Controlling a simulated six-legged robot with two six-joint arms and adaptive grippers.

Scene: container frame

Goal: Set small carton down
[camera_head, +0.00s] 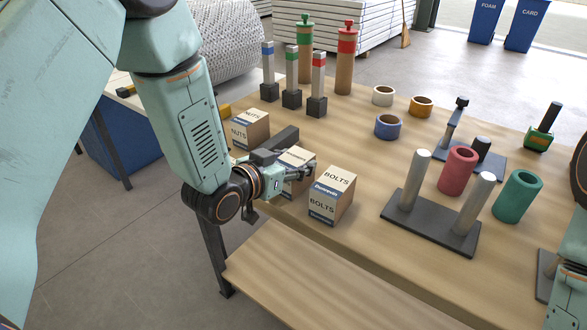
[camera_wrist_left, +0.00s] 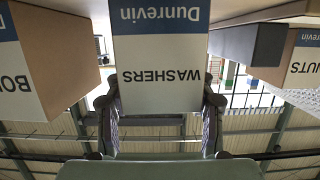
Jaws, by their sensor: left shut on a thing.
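The small carton is a tan and white washers box (camera_head: 297,157) with a blue band, between the nuts carton (camera_head: 250,128) and the bolts carton (camera_head: 332,195). My left gripper (camera_head: 296,175) is shut on it from the front, one finger showing across its side. In the left wrist view the washers carton (camera_wrist_left: 165,70) fills the space between the two fingers, its label upside down. Whether its base touches the bench is hidden by my gripper. Part of my right arm shows at the right edge, its gripper out of view.
The wooden bench (camera_head: 375,257) is bare in front of the bolts carton. A dark block (camera_head: 280,139) lies just behind the washers carton. A stand with two grey posts (camera_head: 428,221) is to the right. Tape rolls, colored posts and red and green rolls stand farther back and right.

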